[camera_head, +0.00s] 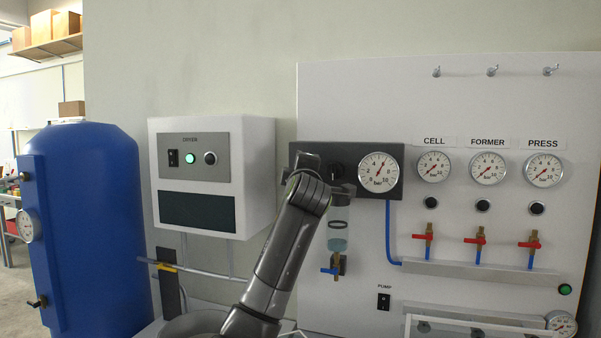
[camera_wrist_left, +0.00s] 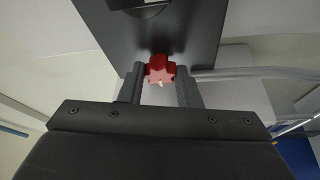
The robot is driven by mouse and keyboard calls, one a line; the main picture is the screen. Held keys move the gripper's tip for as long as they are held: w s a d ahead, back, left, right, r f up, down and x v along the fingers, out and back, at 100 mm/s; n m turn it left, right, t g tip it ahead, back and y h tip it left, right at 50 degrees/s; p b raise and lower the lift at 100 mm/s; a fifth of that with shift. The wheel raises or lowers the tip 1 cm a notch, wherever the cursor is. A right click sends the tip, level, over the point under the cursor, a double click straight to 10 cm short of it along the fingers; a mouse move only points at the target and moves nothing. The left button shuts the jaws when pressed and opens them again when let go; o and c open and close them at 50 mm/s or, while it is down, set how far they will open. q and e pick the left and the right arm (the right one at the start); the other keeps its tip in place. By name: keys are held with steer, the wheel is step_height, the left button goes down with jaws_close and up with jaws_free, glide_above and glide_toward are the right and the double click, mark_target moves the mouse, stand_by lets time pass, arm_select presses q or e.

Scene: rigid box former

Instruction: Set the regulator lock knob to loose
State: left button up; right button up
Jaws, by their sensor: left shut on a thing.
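The regulator is a dark block (camera_head: 400,160) on the white panel, with a black round knob (camera_head: 337,172) and a round bar gauge (camera_head: 378,172) on its face. A red lobed knob (camera_wrist_left: 160,68), with a small white mark on its near edge, shows in the left wrist view. My left gripper (camera_wrist_left: 160,80) is shut on this red knob, one finger on each side. In the head view my left gripper (camera_head: 307,161) is at the regulator's left end, and the arm hides the red knob. My right gripper is in neither view.
Gauges and red valves (camera_head: 477,241) are to the right.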

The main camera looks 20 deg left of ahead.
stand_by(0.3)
arm_select(q)
steer(key=o, duration=1)
steer(key=shift+c, duration=0.2)
steer(key=shift+s, duration=0.1)
steer(key=b+v, duration=0.5)
steer(key=v, duration=1.2)
steer(key=shift+d, duration=0.2)
steer(key=shift+s, duration=0.1)
